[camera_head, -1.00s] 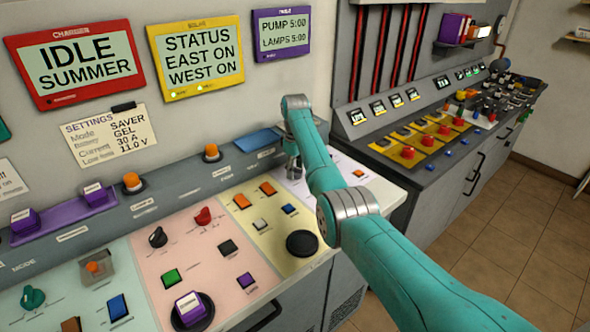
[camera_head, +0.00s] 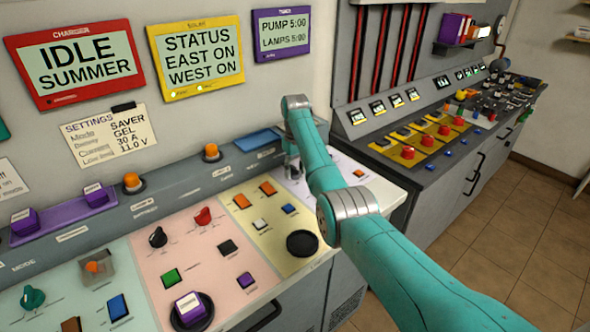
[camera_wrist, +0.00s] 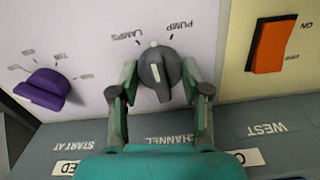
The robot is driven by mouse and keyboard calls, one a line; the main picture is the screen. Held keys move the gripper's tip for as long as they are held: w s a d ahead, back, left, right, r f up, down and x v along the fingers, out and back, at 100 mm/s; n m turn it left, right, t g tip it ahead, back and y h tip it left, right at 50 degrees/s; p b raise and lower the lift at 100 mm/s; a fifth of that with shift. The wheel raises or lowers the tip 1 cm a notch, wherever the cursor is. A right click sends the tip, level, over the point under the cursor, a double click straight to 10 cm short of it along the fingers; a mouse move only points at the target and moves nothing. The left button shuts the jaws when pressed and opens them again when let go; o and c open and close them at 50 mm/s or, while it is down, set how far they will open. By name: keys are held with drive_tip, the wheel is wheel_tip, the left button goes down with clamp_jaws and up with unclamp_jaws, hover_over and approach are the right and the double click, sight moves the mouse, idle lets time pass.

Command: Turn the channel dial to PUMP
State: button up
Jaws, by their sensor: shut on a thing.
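The channel dial (camera_wrist: 157,71) is a grey round knob on the white panel in the wrist view. The words LAMPS and PUMP appear upside down above it, LAMPS to the left and PUMP to the right. A pale mark sits at its upper edge between the words, and a pale line runs on its lower face; I cannot tell for sure which setting it points to. My gripper (camera_wrist: 160,92) is shut on the dial, one finger on each side. In the head view my gripper (camera_head: 291,168) is at the white panel and the dial is hidden.
In the wrist view a purple knob (camera_wrist: 44,89) lies left of the dial and an orange rocker switch (camera_wrist: 271,44) right of it. In the head view, a purple-framed display (camera_head: 283,35) reads PUMP 5:00, LAMPS 5:00. A yellow panel (camera_head: 265,240) with switches lies left of the gripper.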

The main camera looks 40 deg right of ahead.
sight(295, 167)
drive_tip(key=m, duration=0.6)
drive_tip(key=shift+m, duration=0.3)
idle(0.4)
drive_tip(key=o, duration=1.1)
drive_tip(key=shift+o, duration=0.2)
wheel_tip(295, 167, up, 12)
